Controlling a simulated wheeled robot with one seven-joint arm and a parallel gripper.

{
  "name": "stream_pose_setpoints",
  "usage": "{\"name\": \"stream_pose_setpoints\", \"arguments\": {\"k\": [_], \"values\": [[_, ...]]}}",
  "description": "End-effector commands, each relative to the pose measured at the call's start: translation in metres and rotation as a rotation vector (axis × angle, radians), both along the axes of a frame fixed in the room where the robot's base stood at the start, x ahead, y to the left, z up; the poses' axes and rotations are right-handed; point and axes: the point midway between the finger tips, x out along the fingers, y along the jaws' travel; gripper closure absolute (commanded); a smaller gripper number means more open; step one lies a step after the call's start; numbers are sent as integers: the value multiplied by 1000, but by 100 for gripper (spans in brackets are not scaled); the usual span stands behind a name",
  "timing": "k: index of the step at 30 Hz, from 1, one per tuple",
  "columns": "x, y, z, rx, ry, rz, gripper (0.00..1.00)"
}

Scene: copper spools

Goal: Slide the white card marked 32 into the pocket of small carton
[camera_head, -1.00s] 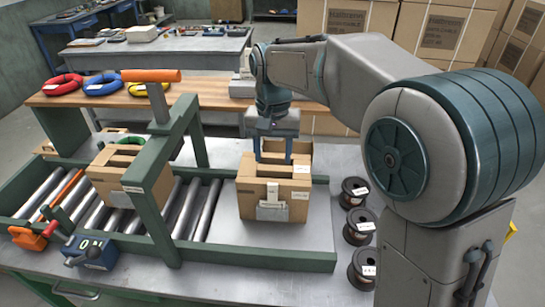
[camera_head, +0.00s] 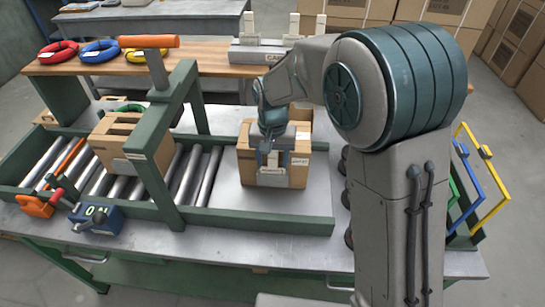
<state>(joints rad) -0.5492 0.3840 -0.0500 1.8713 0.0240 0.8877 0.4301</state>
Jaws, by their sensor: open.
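An open brown carton (camera_head: 300,165) stands on the grey plate at the right end of the roller line. A pale pocket (camera_head: 270,181) with dark print is on its front face, partly behind my gripper. My gripper (camera_head: 269,160) is open, pointing down at the carton's front. Its fingers are small here, and I cannot tell whether they touch anything. Upright white cards (camera_head: 293,25) stand in a grey holder (camera_head: 258,55) on the wooden bench behind. I cannot read a 32 on any card. Another carton (camera_head: 115,140) stands on the rollers at left.
A green frame with an orange-handled lever (camera_head: 148,42) spans the rollers left of my gripper. Green rails (camera_head: 260,222) edge the line. Red, blue and yellow rings (camera_head: 100,51) lie on the back bench. My arm hides most of the spools at right.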

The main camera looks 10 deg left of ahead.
Motion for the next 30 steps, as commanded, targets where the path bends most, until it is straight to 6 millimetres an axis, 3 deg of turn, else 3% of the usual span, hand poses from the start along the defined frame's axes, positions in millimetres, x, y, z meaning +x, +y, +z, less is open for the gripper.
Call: {"name": "stream_pose_setpoints", "arguments": {"k": [8, 13, 14, 15, 16, 18, 30], "values": [[0, 0, -2, 1, -1, 0, 49], [0, 0, -1, 1, -1, 0, 94], [0, 0, -1, 1, -1, 0, 96], [0, 0, -1, 1, -1, 0, 96], [0, 0, -1, 1, -1, 0, 81], [0, 0, -1, 1, -1, 0, 97], [0, 0, 10, 1, -1, 0, 97]]}}
